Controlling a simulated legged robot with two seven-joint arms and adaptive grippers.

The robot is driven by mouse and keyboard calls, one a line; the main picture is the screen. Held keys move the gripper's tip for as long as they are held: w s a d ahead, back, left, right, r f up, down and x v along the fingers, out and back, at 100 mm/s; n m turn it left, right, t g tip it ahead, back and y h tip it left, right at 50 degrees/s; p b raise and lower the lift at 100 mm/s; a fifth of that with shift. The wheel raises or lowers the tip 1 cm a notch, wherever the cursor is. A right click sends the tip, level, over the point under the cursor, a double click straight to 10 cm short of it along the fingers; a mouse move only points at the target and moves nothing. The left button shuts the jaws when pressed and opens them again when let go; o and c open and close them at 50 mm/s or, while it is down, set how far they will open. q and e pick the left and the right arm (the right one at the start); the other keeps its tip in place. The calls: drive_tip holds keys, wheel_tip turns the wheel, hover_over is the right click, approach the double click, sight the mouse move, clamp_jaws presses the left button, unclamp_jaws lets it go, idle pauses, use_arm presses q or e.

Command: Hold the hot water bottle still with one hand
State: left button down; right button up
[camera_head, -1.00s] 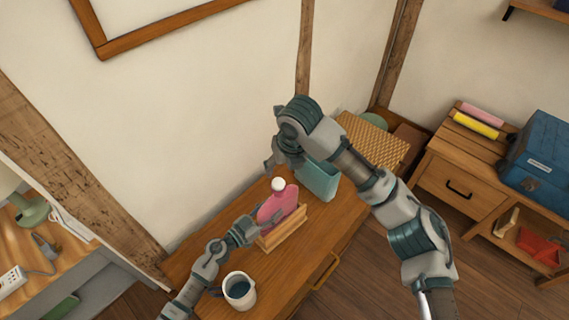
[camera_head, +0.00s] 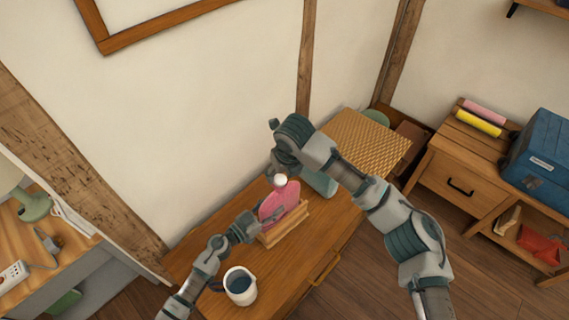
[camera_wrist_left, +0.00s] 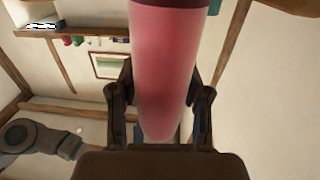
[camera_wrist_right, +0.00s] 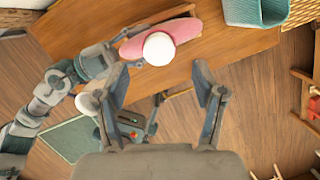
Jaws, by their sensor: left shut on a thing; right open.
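The pink hot water bottle (camera_head: 271,207) stands upright in a wooden holder (camera_head: 287,226) on the wooden table, its white cap (camera_head: 280,180) on top. My left gripper (camera_head: 257,223) comes in low from the left and is shut on the bottle's body. In the left wrist view the pink bottle (camera_wrist_left: 168,65) fills the space between the fingers. My right gripper (camera_wrist_right: 161,68) is open and empty close to the cap. The right wrist view shows the white cap (camera_wrist_right: 159,48) just beyond and between its fingertips, with the pink bottle (camera_wrist_right: 184,28) behind.
A white jug (camera_head: 240,288) with dark contents stands at the table's front left, close to my left arm. A teal bin (camera_head: 321,182) is behind the bottle, partly hidden by my right arm. A woven box (camera_head: 370,142) stands at the back right.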

sight(281, 180)
drive_tip(key=shift+x, duration=2.35)
clamp_jaws()
drive_tip(key=m, duration=0.3)
drive_tip(key=shift+a+h, duration=0.2)
drive_tip(key=shift+h, duration=0.2)
drive_tip(key=shift+d+m, duration=0.1)
drive_tip(key=shift+m, duration=0.4)
drive_tip(key=shift+c, duration=0.6)
unclamp_jaws()
